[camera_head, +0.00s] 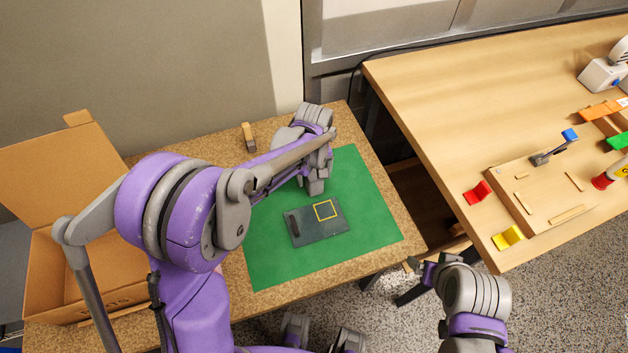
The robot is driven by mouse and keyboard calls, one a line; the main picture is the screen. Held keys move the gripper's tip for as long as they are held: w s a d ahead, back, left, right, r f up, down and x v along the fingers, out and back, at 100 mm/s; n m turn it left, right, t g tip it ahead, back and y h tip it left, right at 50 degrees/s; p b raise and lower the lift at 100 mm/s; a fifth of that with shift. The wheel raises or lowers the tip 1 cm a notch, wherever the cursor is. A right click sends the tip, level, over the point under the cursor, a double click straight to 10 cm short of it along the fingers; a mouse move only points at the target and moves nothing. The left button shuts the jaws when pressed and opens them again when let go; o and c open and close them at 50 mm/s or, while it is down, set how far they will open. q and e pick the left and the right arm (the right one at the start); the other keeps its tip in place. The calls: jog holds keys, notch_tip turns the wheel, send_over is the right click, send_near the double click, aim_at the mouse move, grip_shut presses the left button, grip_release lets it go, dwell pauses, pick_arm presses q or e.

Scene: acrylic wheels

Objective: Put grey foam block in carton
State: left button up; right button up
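An open brown carton (62,268) stands at the left end of the cork-topped table, partly hidden behind my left arm. My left gripper (315,186) points down over the green mat (365,195), just behind a dark grey plate (335,228) with a yellow square outline. Grey blocky shapes show at its fingertips; I cannot tell whether they are only fingers or include the grey foam block. I cannot make out the foam block for sure anywhere else. My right gripper (420,268) hangs off the table's front right corner, small and unclear.
A small tan and dark object (248,137) stands at the table's back edge. A second wooden table (440,100) on the right carries a wooden board (535,200), red and yellow pieces and other coloured parts. A gap separates the tables. The mat's front part is clear.

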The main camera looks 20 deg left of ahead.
pick_arm(q)
jog(key=c, duration=1.2)
